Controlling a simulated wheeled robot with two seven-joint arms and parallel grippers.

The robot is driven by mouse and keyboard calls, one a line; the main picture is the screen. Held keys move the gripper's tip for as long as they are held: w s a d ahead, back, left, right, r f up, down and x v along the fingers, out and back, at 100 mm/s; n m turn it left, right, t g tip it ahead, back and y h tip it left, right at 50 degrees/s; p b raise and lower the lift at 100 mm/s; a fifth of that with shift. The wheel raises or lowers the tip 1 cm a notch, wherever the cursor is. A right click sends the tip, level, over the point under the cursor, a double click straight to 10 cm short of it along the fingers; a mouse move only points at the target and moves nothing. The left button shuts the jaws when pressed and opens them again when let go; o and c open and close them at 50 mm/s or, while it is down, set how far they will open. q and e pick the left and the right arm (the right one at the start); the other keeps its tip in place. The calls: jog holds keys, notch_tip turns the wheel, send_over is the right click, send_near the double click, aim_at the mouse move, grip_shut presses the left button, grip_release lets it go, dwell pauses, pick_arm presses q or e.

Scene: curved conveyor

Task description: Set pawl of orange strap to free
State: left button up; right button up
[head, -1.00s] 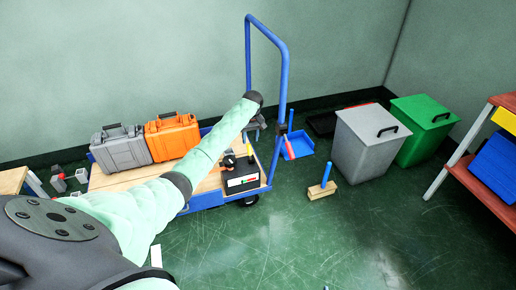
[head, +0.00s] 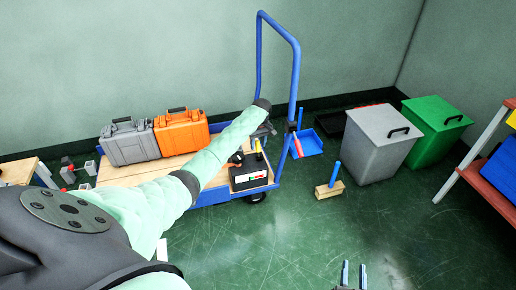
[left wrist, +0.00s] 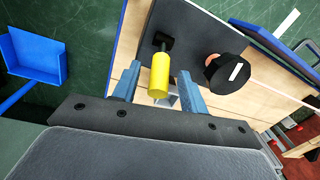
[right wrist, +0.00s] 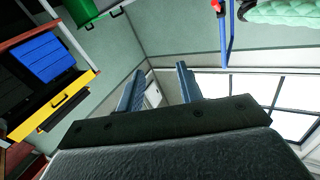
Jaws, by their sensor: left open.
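A black box (head: 250,172) on the cart has a red and green marked label, an upright yellow handle (head: 258,147) and a dark round knob (head: 237,157). In the left wrist view the yellow handle (left wrist: 159,76) lies between the open fingers of my left gripper (left wrist: 158,70), with a gap on each side. The knob (left wrist: 227,73), with a white mark, is to the right of them. My left gripper is partly hidden by its arm in the head view. My right gripper (head: 354,274) is open and empty, low in the head view. I cannot make out an orange strap.
The blue cart with a wooden deck (head: 120,176) carries a grey case (head: 130,144) and an orange case (head: 182,133). Its tall blue handle (head: 295,75) rises beside my left gripper. A brush (head: 330,181), a grey bin (head: 376,145) and a green bin (head: 438,125) stand right.

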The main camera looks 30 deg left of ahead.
pick_arm(q)
jog(key=shift+f, duration=1.15)
pick_arm(e)
jog(key=shift+t, duration=0.9)
jog(key=shift+w+r, duration=0.2)
jog(key=shift+r, duration=1.15)
jog(key=shift+w+r, duration=0.15)
jog(key=shift+r, duration=1.15)
pick_arm(q)
grip_shut()
